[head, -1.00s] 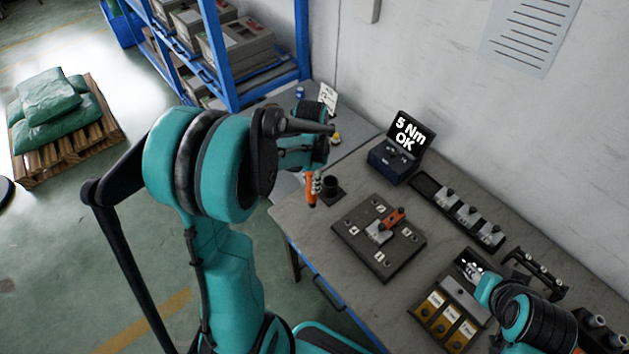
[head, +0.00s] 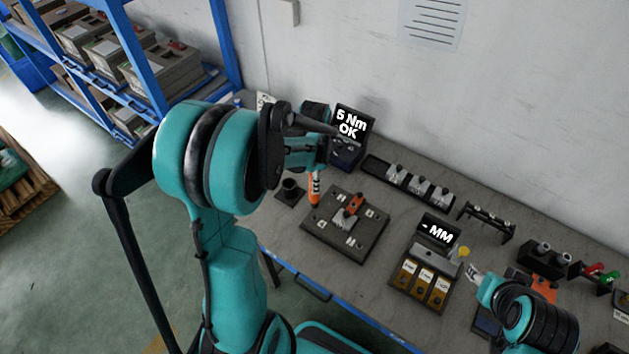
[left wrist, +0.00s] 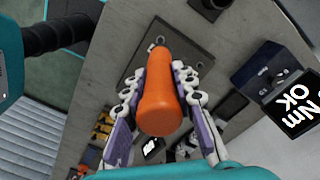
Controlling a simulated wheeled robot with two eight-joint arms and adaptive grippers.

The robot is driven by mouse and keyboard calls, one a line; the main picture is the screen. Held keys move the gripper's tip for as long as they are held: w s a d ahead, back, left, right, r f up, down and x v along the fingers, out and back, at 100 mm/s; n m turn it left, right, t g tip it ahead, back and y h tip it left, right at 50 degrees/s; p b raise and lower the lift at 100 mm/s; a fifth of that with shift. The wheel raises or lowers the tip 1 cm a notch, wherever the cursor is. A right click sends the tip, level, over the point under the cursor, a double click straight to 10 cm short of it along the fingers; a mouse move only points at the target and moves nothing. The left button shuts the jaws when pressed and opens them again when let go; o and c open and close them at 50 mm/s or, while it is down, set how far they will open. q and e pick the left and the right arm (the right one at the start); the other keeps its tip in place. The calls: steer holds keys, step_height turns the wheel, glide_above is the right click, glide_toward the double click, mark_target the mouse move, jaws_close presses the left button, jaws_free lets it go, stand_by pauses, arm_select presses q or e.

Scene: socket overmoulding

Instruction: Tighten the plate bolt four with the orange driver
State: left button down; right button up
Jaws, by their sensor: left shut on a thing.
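The orange driver (head: 314,188) is held upright in my left gripper (head: 313,168), its lower end at the upper-left corner of the dark plate (head: 372,238). I cannot tell whether its tip touches a bolt. In the left wrist view, the fingers of my left gripper (left wrist: 162,75) close around the orange handle (left wrist: 165,105), which hides the driver tip. The plate also shows there (left wrist: 190,62). It carries several small bolt spots and a grey part (head: 347,212) with an orange piece (head: 355,201). My right gripper (head: 468,271) is at the right; its fingers are too small to read.
A black holder (head: 290,188) stands left of the plate. A torque display (head: 348,125) reads "5 Nm OK". A tray of grey parts (head: 375,166) lies behind. A gauge (head: 438,230) reading "- MM" stands behind a box of yellow compartments (head: 402,285).

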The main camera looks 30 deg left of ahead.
mark_target(314, 199)
arm_select(q)
steer(key=shift+f+b, duration=3.25)
steer(key=shift+f, duration=0.35)
steer(key=shift+b, duration=0.3)
steer(key=shift+f+b, duration=1.1)
steer(key=shift+f, duration=0.1)
stand_by(0.6)
steer(key=shift+s, duration=0.1)
stand_by(1.0)
steer(key=shift+r+p, duration=1.85)
steer(key=shift+r, duration=0.7)
